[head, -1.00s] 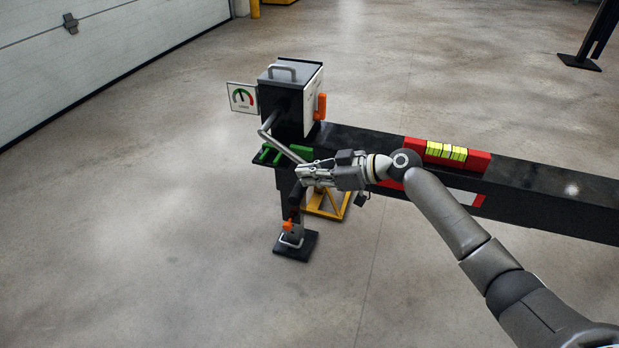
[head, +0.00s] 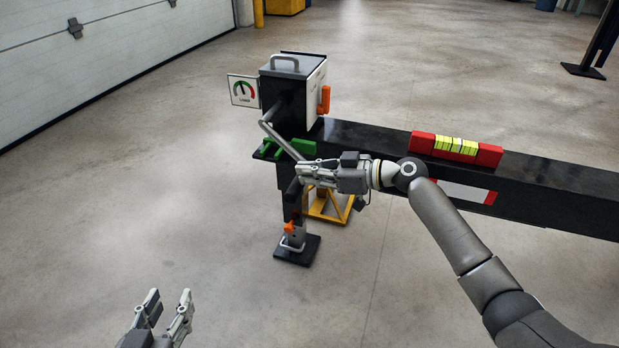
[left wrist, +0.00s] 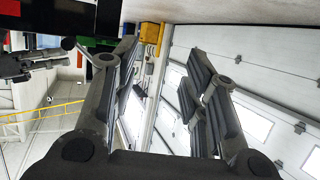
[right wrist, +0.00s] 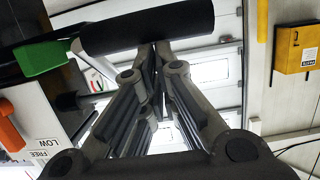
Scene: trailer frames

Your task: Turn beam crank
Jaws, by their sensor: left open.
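The black beam (head: 370,140) carries a dark gearbox (head: 287,88) at its left end. A grey bent crank rod (head: 280,138) comes out of the gearbox and slants down to the right. Its black grip (right wrist: 150,28) lies across the tips of my right gripper (right wrist: 160,48) in the right wrist view. In the head view my right gripper (head: 303,172) is at the crank's lower end; its fingers look closed together, with the tips partly hidden by the grip. My left gripper (head: 168,308) is open and empty at the lower left, apart from the crank; its spread fingers (left wrist: 163,65) fill the left wrist view.
A load gauge (head: 243,91) is on the gearbox's left; an orange lever (head: 324,100) is on its right. A green part (head: 302,147) sits below. A red level (head: 456,147) with yellow vials rests on the beam. A yellow stand (head: 328,206) is beneath. Open floor lies left.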

